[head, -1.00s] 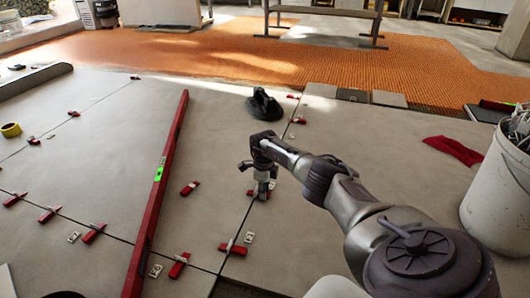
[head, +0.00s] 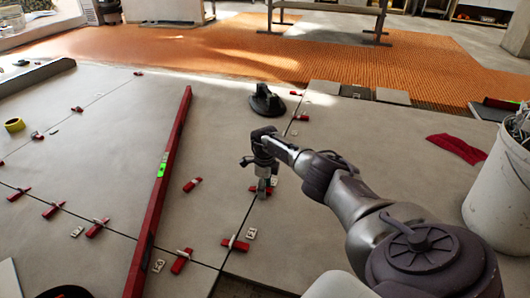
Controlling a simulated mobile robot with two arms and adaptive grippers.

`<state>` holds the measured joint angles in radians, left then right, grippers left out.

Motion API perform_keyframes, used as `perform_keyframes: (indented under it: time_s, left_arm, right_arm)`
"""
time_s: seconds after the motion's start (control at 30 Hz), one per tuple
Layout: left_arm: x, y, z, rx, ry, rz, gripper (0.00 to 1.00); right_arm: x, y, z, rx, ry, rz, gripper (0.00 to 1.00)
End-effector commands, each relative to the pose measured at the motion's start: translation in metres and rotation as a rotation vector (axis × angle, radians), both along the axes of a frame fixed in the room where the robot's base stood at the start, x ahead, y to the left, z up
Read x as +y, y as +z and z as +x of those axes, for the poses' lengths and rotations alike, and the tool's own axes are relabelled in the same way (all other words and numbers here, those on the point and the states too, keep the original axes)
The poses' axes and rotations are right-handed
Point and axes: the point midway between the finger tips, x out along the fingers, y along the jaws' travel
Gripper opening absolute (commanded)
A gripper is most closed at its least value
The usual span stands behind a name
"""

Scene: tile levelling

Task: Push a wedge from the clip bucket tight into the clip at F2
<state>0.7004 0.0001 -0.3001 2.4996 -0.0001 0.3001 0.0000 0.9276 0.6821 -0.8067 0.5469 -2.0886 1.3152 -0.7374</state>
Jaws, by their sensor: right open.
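My right gripper (head: 262,186) points down at the seam between two large grey tiles, right of the red level. It is open. A red wedge (head: 253,189) shows at its fingertips, partly hidden by them, with a small pale clip (head: 274,181) beside it. I cannot tell how far the wedge sits in its clip. The white bucket (head: 497,185) stands at the right edge with grey items in its top. My left gripper is not in view. No label marks which clip is F2.
A red spirit level (head: 163,190) lies across the tiles. Other red wedges sit at clips along the seams, such as one at the front (head: 235,244). A black suction cup (head: 266,101) stands behind my gripper. A red cloth (head: 456,148) lies near the bucket.

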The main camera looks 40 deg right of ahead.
Motion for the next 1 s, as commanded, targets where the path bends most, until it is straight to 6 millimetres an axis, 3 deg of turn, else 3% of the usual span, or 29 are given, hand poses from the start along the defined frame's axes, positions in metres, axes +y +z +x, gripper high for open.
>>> perform_keyframes:
  time_s: [0.17, 0.33, 0.7, 1.0]
  left_arm:
    - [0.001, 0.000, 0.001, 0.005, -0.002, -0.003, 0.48]
    - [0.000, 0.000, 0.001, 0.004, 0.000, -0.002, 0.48]
    - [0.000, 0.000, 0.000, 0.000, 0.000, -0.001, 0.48]
    - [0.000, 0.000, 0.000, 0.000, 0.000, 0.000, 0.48]
  right_arm:
    - [-0.001, 0.000, -0.001, 0.002, -0.001, -0.001, 0.51]
    - [-0.002, 0.012, 0.000, 0.000, 0.000, -0.002, 0.51]
    - [-0.001, 0.088, 0.001, -0.002, 0.001, -0.002, 0.51]
    - [0.000, 0.118, 0.000, 0.001, 0.000, 0.000, 0.51]
